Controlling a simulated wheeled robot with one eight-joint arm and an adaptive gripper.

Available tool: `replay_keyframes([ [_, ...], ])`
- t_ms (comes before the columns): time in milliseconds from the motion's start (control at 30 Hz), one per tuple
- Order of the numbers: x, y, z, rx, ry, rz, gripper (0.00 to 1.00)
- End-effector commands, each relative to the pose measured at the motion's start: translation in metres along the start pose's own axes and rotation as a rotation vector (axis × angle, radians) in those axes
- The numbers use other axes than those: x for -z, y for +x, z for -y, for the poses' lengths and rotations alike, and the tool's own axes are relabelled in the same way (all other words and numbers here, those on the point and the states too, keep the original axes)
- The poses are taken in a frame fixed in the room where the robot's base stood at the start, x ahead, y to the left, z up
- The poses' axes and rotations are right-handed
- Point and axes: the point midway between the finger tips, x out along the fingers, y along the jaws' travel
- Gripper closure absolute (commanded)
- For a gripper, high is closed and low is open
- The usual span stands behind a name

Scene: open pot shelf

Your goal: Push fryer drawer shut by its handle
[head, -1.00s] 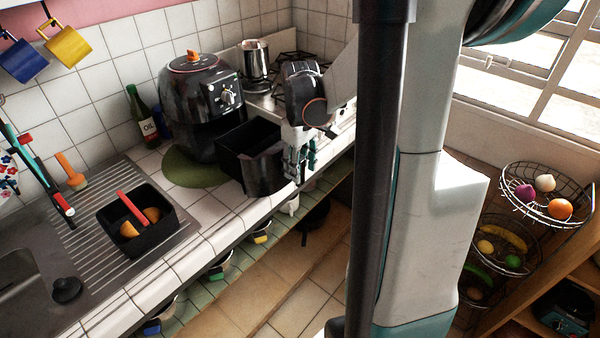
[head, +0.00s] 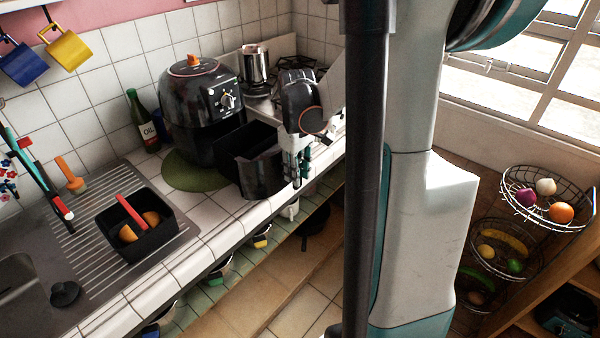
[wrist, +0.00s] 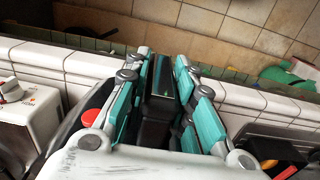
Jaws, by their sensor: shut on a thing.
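The black air fryer (head: 200,105) stands on the tiled counter, with an orange mark on its lid and a dial on its front. Its drawer (head: 262,172) is pulled out towards the counter's front edge, and its dark inside shows from above. My gripper (head: 297,168) is at the drawer's outer end, pointing down. In the wrist view, the teal finger pads of my gripper (wrist: 165,72) stand on both sides of the black handle (wrist: 157,108), shut on it. In the head view, the handle is mostly hidden by my gripper.
A green round mat (head: 190,172) lies beneath the fryer. An oil bottle (head: 142,120) stands left of it, and a steel pot (head: 254,65) stands behind. A black bin with food (head: 145,240) sits on the drainer. An open shelf (head: 270,285) runs below the counter.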

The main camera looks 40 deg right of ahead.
Motion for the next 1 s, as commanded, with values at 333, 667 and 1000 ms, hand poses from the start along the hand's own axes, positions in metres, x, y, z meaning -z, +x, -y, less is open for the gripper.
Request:
replay_keyframes([
  [333, 0.086, 0.000, 0.000, 0.000, -0.004, -0.001, 1.00],
  [667, 0.162, -0.001, 0.000, 0.000, -0.002, -0.001, 1.00],
  [1000, 0.189, 0.000, 0.000, 0.000, 0.000, -0.001, 1.00],
])
